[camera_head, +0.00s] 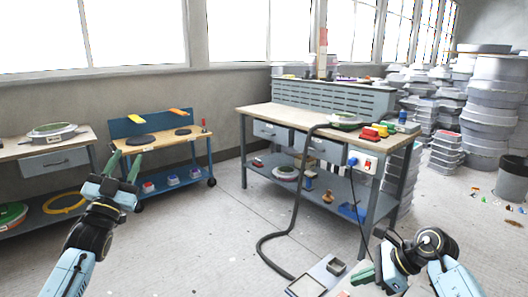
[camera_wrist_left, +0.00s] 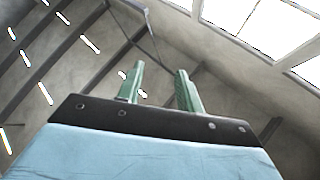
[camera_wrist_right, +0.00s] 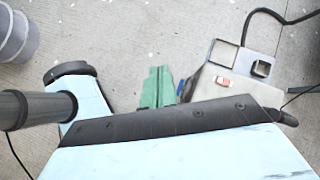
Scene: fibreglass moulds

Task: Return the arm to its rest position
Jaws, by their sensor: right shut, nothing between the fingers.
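My left gripper (camera_head: 125,165) is raised at the left of the head view, with its green fingers apart and pointing up. The left wrist view shows the same open fingers (camera_wrist_left: 158,80) with nothing between them, against the ceiling and windows. My right gripper (camera_head: 362,277) is low at the bottom right of the head view, in front of the workbench. In the right wrist view its green fingers (camera_wrist_right: 159,86) lie together, shut and empty, above the floor.
A workbench (camera_head: 258,113) with a green-rimmed mould and coloured tools stands ahead. A black hose (camera_head: 299,200) hangs from it to the floor. A small wheeled table (camera_head: 160,140) and another bench (camera_head: 38,150) stand left. Stacked moulds (camera_head: 490,105) and a bin (camera_head: 513,180) are right.

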